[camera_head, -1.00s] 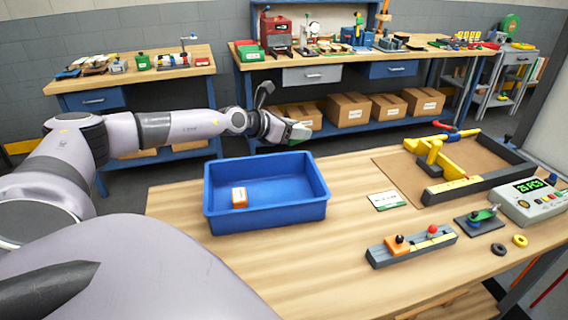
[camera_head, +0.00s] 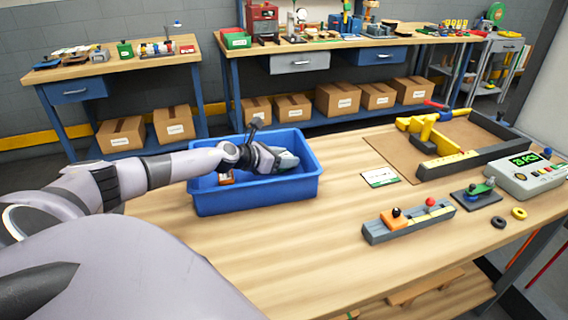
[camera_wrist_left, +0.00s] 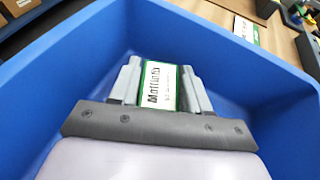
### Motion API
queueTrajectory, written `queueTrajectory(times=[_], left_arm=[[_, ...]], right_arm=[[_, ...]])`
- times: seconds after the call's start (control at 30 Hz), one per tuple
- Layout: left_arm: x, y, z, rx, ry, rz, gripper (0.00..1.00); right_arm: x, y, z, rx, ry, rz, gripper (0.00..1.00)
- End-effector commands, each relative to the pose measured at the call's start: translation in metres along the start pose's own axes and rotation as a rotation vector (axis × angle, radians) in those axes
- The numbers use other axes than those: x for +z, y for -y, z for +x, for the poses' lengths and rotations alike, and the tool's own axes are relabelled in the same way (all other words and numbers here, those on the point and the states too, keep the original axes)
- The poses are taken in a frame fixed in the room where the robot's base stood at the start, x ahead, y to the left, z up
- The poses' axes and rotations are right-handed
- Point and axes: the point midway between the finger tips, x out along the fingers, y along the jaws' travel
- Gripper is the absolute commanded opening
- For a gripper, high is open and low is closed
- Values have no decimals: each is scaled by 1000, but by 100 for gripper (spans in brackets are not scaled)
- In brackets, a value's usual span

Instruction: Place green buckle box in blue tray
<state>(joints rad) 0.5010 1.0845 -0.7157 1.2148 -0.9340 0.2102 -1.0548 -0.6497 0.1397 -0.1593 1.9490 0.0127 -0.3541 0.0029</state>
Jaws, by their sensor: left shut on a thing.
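The blue tray (camera_head: 262,192) stands on the near wooden table, left of its middle. My left gripper (camera_head: 283,160) reaches over the tray's left side and is inside or just above its opening. It is shut on the green buckle box (camera_wrist_left: 160,84), which shows a white label with black print and green edges between the two fingers in the left wrist view. The blue tray walls (camera_wrist_left: 75,70) surround the gripper there. In the head view the box is mostly hidden by the fingers. My right gripper is not in view.
A small orange box (camera_head: 226,178) lies in the tray's left part, partly behind my left arm. A white-and-green card (camera_head: 380,177) lies right of the tray. A grey block with knobs (camera_head: 408,220) and a yellow-and-black fixture (camera_head: 470,155) stand farther right. The front table area is clear.

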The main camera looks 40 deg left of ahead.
Motion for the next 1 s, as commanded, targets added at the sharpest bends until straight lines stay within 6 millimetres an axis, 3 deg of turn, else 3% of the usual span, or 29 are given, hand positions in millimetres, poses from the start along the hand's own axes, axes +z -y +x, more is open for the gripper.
queueTrajectory(times=[0.4, 0.43, 0.5, 0.87, 1.0], left_arm=[[-6, -1, 3, 1, 2, 0, 11], [-6, -1, 2, 1, 1, 0, 53], [-5, 0, 2, 1, 0, 0, 72], [-2, 0, 1, 1, 1, 0, 72], [-4, -2, -9, 2, -1, 1, 72]], right_arm=[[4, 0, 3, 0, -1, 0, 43], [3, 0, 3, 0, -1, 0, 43], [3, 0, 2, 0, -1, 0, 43], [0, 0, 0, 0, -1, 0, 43], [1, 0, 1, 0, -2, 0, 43]])
